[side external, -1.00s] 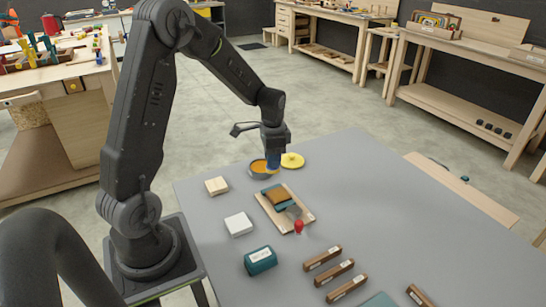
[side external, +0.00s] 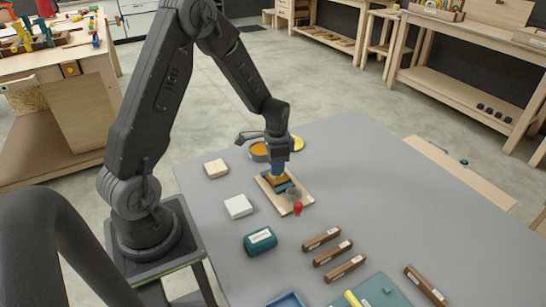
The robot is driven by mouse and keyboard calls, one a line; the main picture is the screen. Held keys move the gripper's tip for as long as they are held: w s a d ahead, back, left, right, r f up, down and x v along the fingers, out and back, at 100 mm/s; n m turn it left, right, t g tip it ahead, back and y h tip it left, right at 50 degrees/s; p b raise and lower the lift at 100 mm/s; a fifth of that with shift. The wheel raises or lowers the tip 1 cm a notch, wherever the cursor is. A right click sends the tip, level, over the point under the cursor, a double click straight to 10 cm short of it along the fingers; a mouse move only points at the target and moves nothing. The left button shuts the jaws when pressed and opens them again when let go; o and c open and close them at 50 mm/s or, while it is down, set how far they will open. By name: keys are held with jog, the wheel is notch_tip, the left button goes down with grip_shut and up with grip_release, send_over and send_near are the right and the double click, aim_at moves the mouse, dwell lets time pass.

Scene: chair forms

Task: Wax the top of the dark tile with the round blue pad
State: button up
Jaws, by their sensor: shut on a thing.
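My gripper (side external: 278,166) is over the light wooden board (side external: 306,202), shut on a small piece, presumably the round blue pad, which my fingers mostly hide. The dark teal tile (side external: 290,191) lies on the board below my gripper and is partly covered. A yellow-orange patch (side external: 277,178) shows between my fingers and the tile. I cannot tell whether the pad touches the tile. A round tin (side external: 259,151) with orange contents stands behind the board, and its yellow lid (side external: 298,143) lies right of it.
A grey tool with a red end (side external: 298,208) lies on the board's near end. A white block (side external: 238,206), a tan block (side external: 216,168) and a teal case (side external: 260,240) are to the left. Several brown bars (side external: 333,253) lie in front. The table's right side is clear.

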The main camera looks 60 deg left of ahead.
jog(key=shift+d, duration=1.95)
jog(key=shift+a, duration=3.1)
jog(key=shift+w+a, duration=0.1)
jog(key=shift+w, duration=0.05)
jog(key=shift+d, duration=3.35)
jog(key=shift+a, duration=3.5)
notch_tip(320, 180, up, 8)
jog(key=shift+d, duration=0.1)
